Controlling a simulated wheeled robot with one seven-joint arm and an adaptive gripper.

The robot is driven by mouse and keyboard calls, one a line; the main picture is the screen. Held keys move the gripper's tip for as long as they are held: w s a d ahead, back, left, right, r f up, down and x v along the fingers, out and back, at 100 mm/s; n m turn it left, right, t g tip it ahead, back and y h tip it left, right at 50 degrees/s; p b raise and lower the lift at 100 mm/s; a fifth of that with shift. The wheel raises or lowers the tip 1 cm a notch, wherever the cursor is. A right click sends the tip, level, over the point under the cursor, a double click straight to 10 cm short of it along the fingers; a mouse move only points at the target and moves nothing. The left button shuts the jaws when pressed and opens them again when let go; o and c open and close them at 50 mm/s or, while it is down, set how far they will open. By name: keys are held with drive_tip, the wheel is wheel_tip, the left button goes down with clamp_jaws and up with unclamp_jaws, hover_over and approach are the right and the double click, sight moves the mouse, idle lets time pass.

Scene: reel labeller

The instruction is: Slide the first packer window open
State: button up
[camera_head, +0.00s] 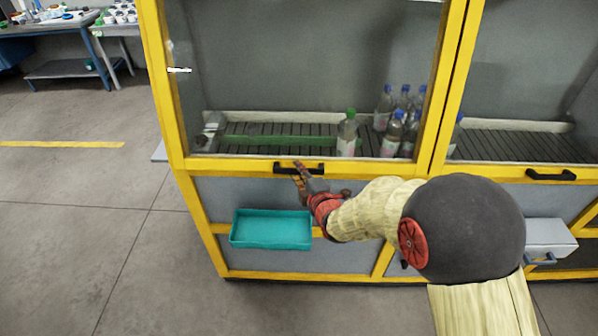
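The first packer window (290,60) is a clear pane in a yellow frame, and it looks closed. A black bar handle (283,168) sits on its lower yellow rail. My gripper (300,170) is at the right part of this handle, with its fingers overlapping it in the head view. I cannot tell whether the fingers are closed around the bar or only next to it. Behind the pane, a bottle with a green cap (347,133) and several blue-capped bottles (397,130) stand on a dark slatted conveyor (280,146).
A teal tray (271,243) is mounted on the lower panel, below the handle and left of my arm. A second window with a black handle (551,175) is to the right. A workbench (50,28) stands at the far left. The floor at left is clear.

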clamp_jaws()
idle(0.4)
drive_tip(key=p, duration=1)
approach(294, 49)
drive_tip(key=x, duration=0.5)
drive_tip(key=shift+w+a+r, duration=0.1)
drive_tip(key=shift+w+r, duration=0.05)
drive_tip(key=shift+w, duration=0.05)
drive_tip(key=o, duration=0.5)
unclamp_jaws()
drive_tip(key=shift+f, duration=0.2)
drive_tip(key=shift+s, duration=0.1)
